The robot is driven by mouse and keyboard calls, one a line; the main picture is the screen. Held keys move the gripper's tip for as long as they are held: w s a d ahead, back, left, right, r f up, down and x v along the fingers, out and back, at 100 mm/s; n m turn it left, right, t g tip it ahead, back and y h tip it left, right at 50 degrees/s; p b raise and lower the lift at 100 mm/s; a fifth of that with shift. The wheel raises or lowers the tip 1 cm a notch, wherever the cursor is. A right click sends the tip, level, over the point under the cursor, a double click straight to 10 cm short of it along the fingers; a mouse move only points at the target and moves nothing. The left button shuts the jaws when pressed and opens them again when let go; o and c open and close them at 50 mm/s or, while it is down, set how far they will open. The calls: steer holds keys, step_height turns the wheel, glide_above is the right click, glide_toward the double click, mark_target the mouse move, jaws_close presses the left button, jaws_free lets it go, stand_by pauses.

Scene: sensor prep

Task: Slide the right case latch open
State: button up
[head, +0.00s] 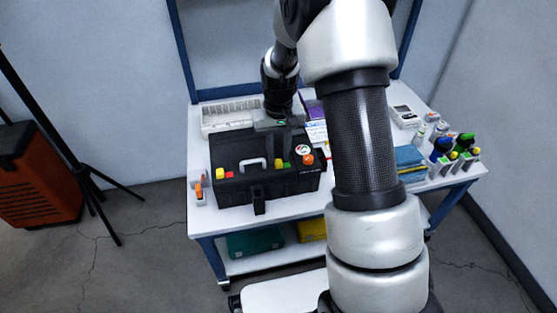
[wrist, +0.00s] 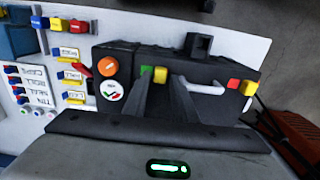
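The black case (head: 235,150) stands on the white table, with its grey handle (head: 252,164) facing me. The right latch (head: 278,163) is a yellow block with a green patch beside it; it also shows in the wrist view (wrist: 160,75). The left latch (head: 220,173) is a yellow block with a red patch beside it. My gripper (wrist: 166,83) points at the case. Its two dark fingers are apart with nothing held, and the right latch's yellow block appears between or just beyond their tips. I cannot tell whether they touch it.
An orange knob (head: 308,159) and a round check-and-cross sticker (wrist: 112,90) sit beside the right latch. A white tray (head: 228,114) lies behind the case. My arm hides the table's middle right.

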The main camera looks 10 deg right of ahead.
mark_target(287, 165)
steer(key=shift+f, duration=1)
jaws_close()
steer(key=shift+d, duration=1.3)
jaws_free()
steer(key=shift+d, duration=0.1)
step_height(287, 165, up, 18)
steer(key=p, duration=0.4)
steer(key=shift+f, duration=0.25)
